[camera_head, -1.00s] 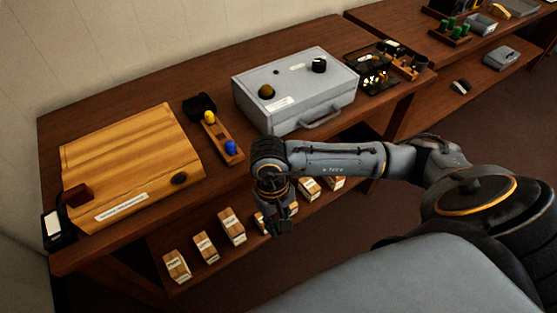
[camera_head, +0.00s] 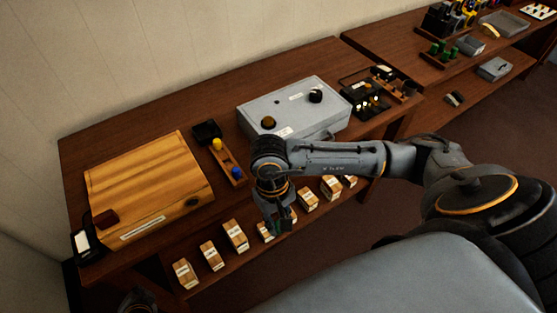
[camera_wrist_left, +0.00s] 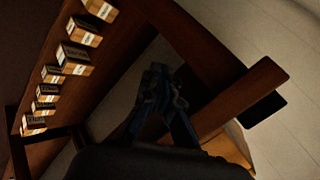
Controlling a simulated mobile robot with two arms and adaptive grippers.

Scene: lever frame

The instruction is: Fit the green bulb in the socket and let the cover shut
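My right arm comes in from the right in the head view. Its gripper (camera_head: 277,224) hangs in front of the table's front edge, fingers down, and a small dark green thing, which looks like the green bulb (camera_head: 275,229), shows between the fingers. A yellow bulb (camera_head: 217,144) and a blue bulb (camera_head: 236,172) stand in a narrow wooden holder (camera_head: 227,161). A grey case (camera_head: 285,108) has an amber dome and a black knob on top. I cannot make out the socket or its cover. In the left wrist view my left gripper's fingers (camera_wrist_left: 165,95) are dark; no held thing shows.
A wooden board (camera_head: 150,180) with a dark red block lies left on the table, beside a black card stand (camera_head: 84,241). Small labelled boxes (camera_head: 235,235) line the shelf below. A black tray of small parts (camera_head: 368,103) is right of the case.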

